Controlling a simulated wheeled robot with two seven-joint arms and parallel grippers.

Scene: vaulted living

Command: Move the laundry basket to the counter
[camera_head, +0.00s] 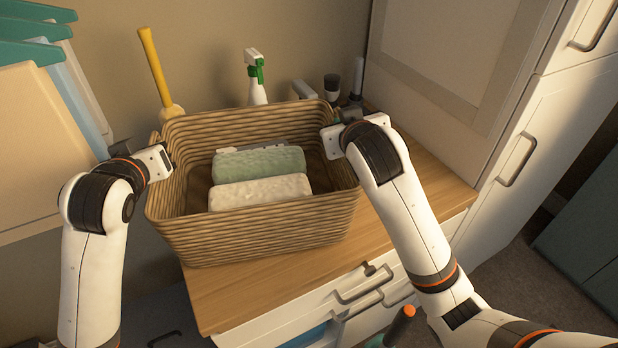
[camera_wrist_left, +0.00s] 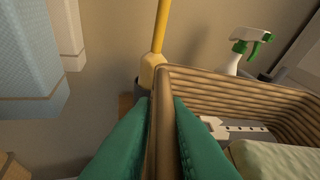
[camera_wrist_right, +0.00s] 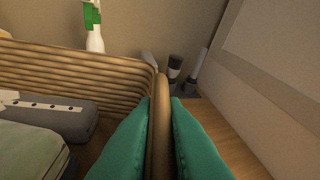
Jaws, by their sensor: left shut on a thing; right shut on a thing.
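The woven laundry basket (camera_head: 255,237) is over the wooden counter (camera_head: 240,292) in the head view. A folded green towel (camera_head: 258,163) and a white towel (camera_head: 260,192) lie inside it. My left gripper (camera_head: 166,160) is shut on the basket's left rim; in the left wrist view its green fingers (camera_wrist_left: 162,130) sit on both sides of the rim. My right gripper (camera_head: 335,135) is shut on the right rim, and its fingers (camera_wrist_right: 160,130) straddle it in the right wrist view. I cannot tell whether the basket's bottom touches the counter.
A spray bottle (camera_head: 256,78), a yellow-handled tool (camera_head: 156,68) and dark-capped containers (camera_head: 332,86) stand behind the basket. White cabinets (camera_head: 520,140) rise on the right. Cloths hang (camera_head: 60,75) on the left. Bare counter shows (camera_head: 425,185) to the right.

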